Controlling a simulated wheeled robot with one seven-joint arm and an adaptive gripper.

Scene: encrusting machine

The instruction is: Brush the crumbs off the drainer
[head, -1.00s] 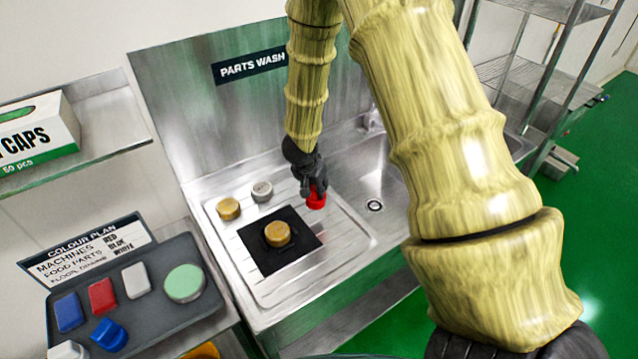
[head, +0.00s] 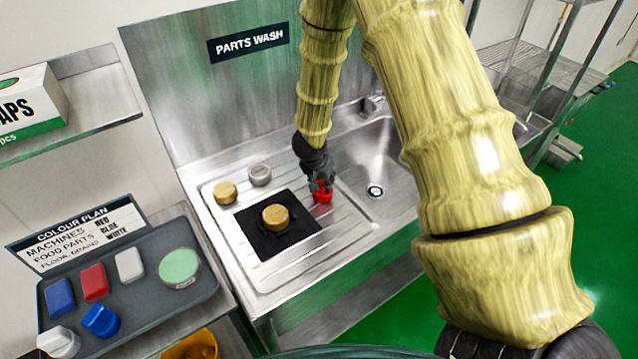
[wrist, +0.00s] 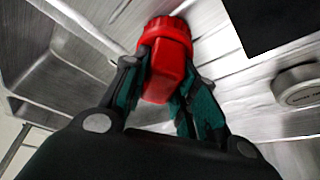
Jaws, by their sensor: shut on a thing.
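The drainer (head: 272,282) is a ribbed metal board left of the sink in the head view. My gripper (head: 319,184) is over its right side, near the sink. It is shut on a red brush (head: 322,196) with a round, ribbed end, which also shows between the fingers in the wrist view (wrist: 167,62). The brush is low at the drainer; I cannot tell whether it touches. Its bristles are hidden. I cannot make out any crumbs on the drainer at this size.
A black mat (head: 262,243) with a brass part (head: 275,217) lies mid-drainer. Another brass part (head: 225,192) and a grey part (head: 259,175) stand behind it. The sink basin (head: 370,165) is right. A grey tray (head: 150,285) holds coloured blocks and brushes at the left.

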